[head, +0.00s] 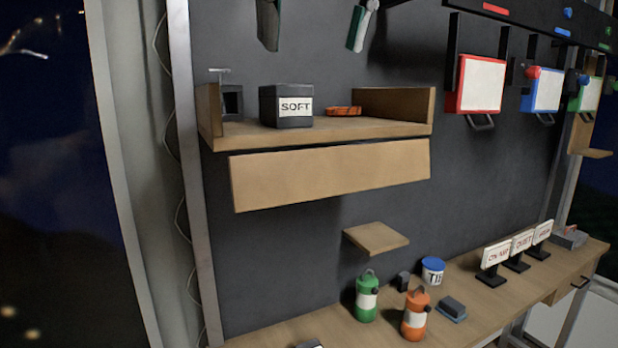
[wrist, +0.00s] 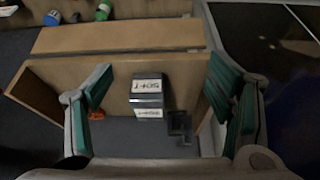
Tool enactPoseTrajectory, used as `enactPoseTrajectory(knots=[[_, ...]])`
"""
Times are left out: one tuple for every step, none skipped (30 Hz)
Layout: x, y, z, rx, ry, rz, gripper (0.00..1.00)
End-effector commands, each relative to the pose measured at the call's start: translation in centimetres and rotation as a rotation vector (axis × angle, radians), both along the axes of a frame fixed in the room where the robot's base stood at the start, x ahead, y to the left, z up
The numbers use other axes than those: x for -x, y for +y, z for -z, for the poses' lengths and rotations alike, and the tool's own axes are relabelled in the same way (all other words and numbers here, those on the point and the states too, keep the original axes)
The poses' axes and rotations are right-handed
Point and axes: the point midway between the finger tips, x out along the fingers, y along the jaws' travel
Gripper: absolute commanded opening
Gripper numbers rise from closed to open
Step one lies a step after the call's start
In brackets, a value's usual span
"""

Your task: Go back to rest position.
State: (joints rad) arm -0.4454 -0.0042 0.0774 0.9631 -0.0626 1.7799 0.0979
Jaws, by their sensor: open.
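My gripper (head: 313,46) shows at the top of the head view, its two green-padded fingers wide apart. It is open and hangs above the wooden wall shelf (head: 385,128). In the wrist view my gripper (wrist: 160,105) frames a dark box labelled SOFT (wrist: 147,86), which lies beyond the fingers and is not held. The same box stands on the shelf in the head view (head: 285,108). The rest of my arm is out of the head view.
An orange item (head: 343,111) and a small dark holder (head: 232,101) flank the box. A small bare ledge (head: 376,238) sits lower. Green (head: 366,298) and orange (head: 416,315) bottles and several signs stand on the bench. Red (head: 481,85) and blue (head: 542,90) framed panels hang right.

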Motion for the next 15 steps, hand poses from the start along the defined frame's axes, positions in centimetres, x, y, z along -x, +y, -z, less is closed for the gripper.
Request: enactPoseTrajectory(knots=[[-0.2, -0.7, 0.7, 0.001, -0.002, 0.012, 0.75], [-0.4, -1.0, 1.1, 0.001, -0.004, 0.017, 0.75], [-0.5, -1.4, 1.6, 0.003, -0.006, 0.025, 0.75], [-0.6, -1.8, 2.1, 0.002, -0.008, 0.031, 0.75], [-0.8, -2.2, 2.7, 0.003, -0.008, 0.039, 0.75], [-0.9, -2.8, 3.5, 0.003, -0.011, 0.049, 0.75], [-1.0, -3.3, 4.2, 0.003, -0.014, 0.058, 0.75], [-1.1, -3.9, 5.0, 0.004, -0.015, 0.069, 0.75], [-1.2, -4.7, 6.2, 0.004, -0.019, 0.083, 0.75], [-1.3, -5.4, 7.2, 0.004, -0.021, 0.096, 0.75], [-1.3, -6.0, 8.2, 0.003, -0.025, 0.107, 0.75], [-1.3, -6.9, 9.6, 0.002, -0.029, 0.124, 0.75], [-1.3, -7.5, 10.7, 0.001, -0.031, 0.136, 0.75], [-1.2, -8.2, 11.7, 0.001, -0.034, 0.148, 0.75], [-1.1, -9.1, 13.3, 0.001, -0.037, 0.164, 0.75]])
